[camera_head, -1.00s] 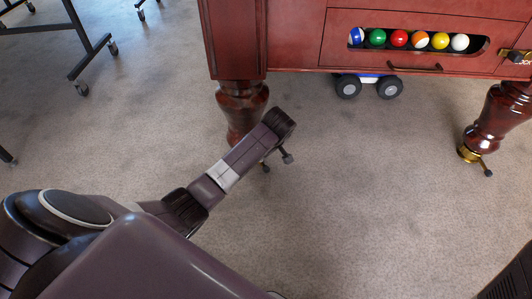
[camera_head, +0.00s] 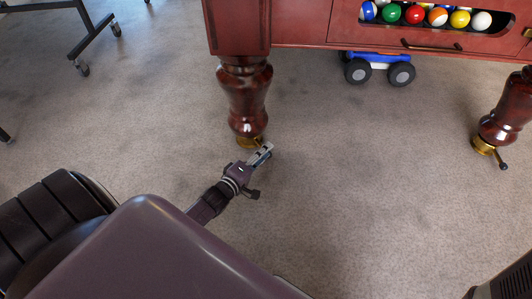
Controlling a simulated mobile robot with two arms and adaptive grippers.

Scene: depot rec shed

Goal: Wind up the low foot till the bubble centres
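The dark red wooden pool table (camera_head: 235,28) stands at the top of the head view on turned legs. Its left leg (camera_head: 247,95) ends in a brass foot (camera_head: 247,142) on the carpet. My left gripper (camera_head: 264,152) is low at this foot, just to its front right, and overlaps its lower edge. The fingers look small and close together; I cannot tell whether they hold the foot's handle, which I cannot make out. The right leg (camera_head: 503,115) has a brass foot (camera_head: 484,146) with a dark-tipped handle (camera_head: 500,162). No bubble level is visible. My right gripper is out of view.
A blue and white wheeled thing (camera_head: 378,63) with dark tyres stands under the table. A black frame on castors (camera_head: 92,40) stands upper left. The carpet between the legs is clear.

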